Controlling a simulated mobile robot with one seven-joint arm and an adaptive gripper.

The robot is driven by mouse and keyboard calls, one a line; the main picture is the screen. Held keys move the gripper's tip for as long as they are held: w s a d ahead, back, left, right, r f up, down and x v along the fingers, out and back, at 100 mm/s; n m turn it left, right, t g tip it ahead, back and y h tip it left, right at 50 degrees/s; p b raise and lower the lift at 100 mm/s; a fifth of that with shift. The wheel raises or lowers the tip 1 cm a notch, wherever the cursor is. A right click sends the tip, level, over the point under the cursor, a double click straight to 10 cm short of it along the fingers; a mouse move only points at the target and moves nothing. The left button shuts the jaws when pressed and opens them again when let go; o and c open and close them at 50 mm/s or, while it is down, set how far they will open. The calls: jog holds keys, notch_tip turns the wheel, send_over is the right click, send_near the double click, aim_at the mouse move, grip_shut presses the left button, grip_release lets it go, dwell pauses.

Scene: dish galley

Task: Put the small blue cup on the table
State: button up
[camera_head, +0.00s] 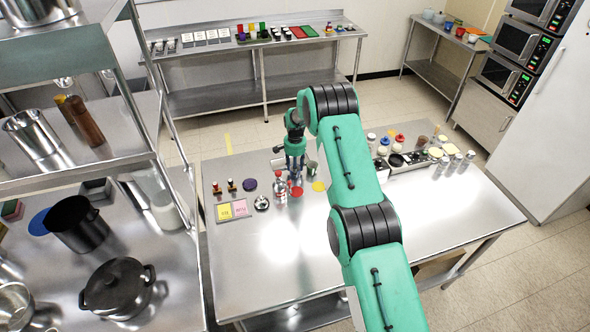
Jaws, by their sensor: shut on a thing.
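My gripper (295,172) is over the back part of the steel table (330,262), left of the arm's bend. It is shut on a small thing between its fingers. That thing is mostly hidden and too small for me to name surely. I cannot tell whether it touches the tabletop. I cannot make out a small blue cup for certain near the gripper. Several small cups, some bluish, stand on the far right side table (436,68), well away from my gripper.
A clear bottle (280,187), a red disc (296,192) and a yellow disc (319,186) crowd the gripper. Condiment containers line the table's back right. A shelf rack (150,150) with pots stands left. The table's front is largely bare; my arm crosses its middle.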

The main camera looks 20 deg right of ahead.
jog(key=shift+f, duration=0.2)
jog(key=o, duration=1.2)
jog(key=shift+r, duration=0.1)
jog(key=shift+r, duration=0.15)
notch_tip(320, 180, up, 12)
jog(key=b, duration=0.1)
jog(key=shift+r, duration=0.1)
